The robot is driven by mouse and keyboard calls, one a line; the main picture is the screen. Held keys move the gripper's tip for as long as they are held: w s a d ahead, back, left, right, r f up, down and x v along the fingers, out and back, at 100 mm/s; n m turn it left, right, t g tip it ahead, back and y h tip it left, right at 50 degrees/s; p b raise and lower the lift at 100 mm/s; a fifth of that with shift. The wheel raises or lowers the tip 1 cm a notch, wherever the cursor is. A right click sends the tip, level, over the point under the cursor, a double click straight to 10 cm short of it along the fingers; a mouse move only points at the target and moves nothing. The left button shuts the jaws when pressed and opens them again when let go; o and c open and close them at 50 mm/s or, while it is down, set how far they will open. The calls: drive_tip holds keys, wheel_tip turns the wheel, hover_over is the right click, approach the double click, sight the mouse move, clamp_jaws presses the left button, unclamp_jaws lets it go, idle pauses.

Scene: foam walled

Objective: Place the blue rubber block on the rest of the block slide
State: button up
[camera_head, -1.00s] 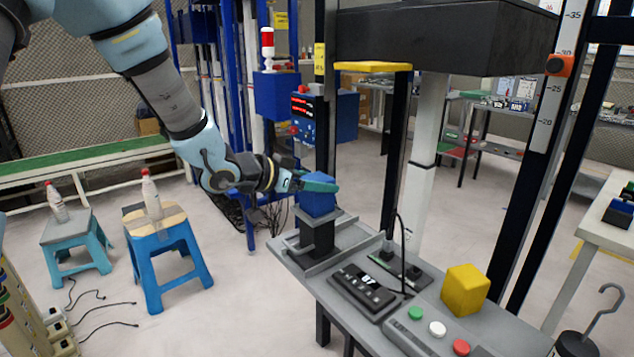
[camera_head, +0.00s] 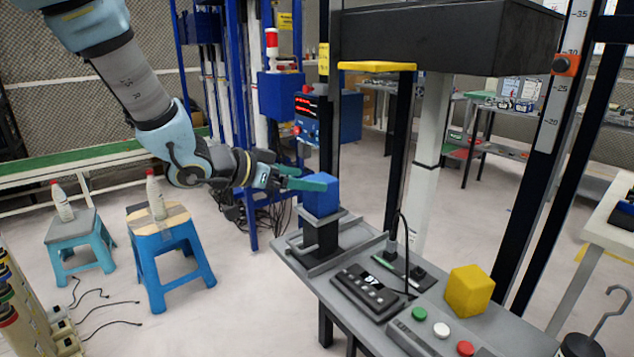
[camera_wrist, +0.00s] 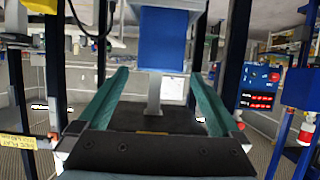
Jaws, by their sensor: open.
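The blue rubber block (camera_head: 323,199) sits upright on the grey-topped black rest (camera_head: 320,238) of the block slide, at the far left end of the grey bench. It also shows at the top middle of the wrist view (camera_wrist: 163,42). My gripper (camera_head: 305,182) is left of the block, with its teal fingers level with the block's upper part. In the wrist view the fingers (camera_wrist: 160,78) are spread wide with a gap between them, and the block is beyond their tips. My gripper holds nothing.
A yellow block (camera_head: 469,291) and a control box with green, white and red buttons (camera_head: 441,331) are on the bench. A black keypad unit (camera_head: 366,291) lies nearer the rest. A yellow plate (camera_head: 377,66) and dark posts stand above. Stools with bottles (camera_head: 157,194) are left.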

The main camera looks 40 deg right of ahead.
drive_tip(key=v, duration=0.6)
drive_tip(key=shift+a, duration=0.35)
drive_tip(key=shift+r, duration=0.1)
drive_tip(key=w+a+f+n+t+y, duration=0.2)
drive_tip(key=w+a+n+t+y, duration=0.15)
drive_tip(key=w+a, duration=0.3)
drive_tip(key=w+a+f+n+t+y, duration=0.2)
drive_tip(key=w+a+n+t, duration=0.15)
drive_tip(key=w+a, duration=0.3)
drive_tip(key=a+f+n+y, duration=0.3)
drive_tip(key=a+n+y, duration=0.2)
drive_tip(key=a, duration=1)
drive_tip(key=s+a+f+n+g+y, duration=0.2)
drive_tip(key=s+a+f+n+g, duration=0.1)
drive_tip(key=s+a, duration=0.6)
drive_tip(key=shift+s+a+n+g+y, duration=0.45)
drive_tip(key=shift+n+g, duration=0.35)
drive_tip(key=shift+n, duration=0.4)
